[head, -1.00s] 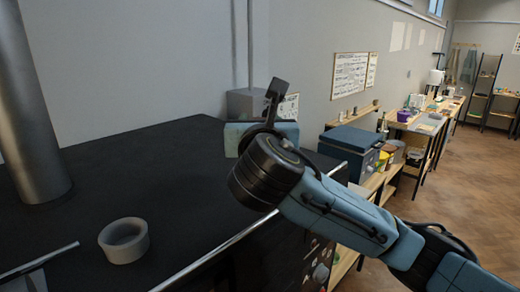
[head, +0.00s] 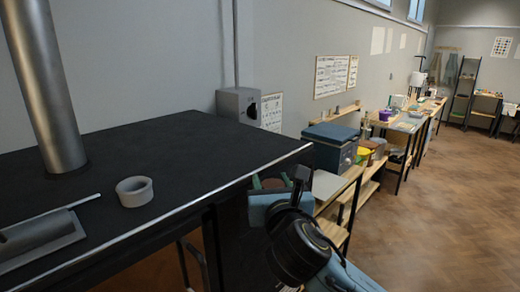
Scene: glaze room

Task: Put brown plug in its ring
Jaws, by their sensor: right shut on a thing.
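A pale grey ring (head: 134,192) lies on the black top (head: 120,155), open side up, right of a metal pipe. My right gripper (head: 271,183) is beyond the right edge of the black top, to the right of the ring and well apart from it. It is shut on a small brown thing (head: 271,184), likely the brown plug, showing between green fingertips. The wrist hides part of it. My left gripper is not in view.
The metal pipe (head: 48,100) rises from the black top. A flat grey metal piece with a rod (head: 40,240) lies at its left front. A grey wall box (head: 238,105) is behind. A blue box (head: 335,145) stands on shelving to the right. Floor is clear farther right.

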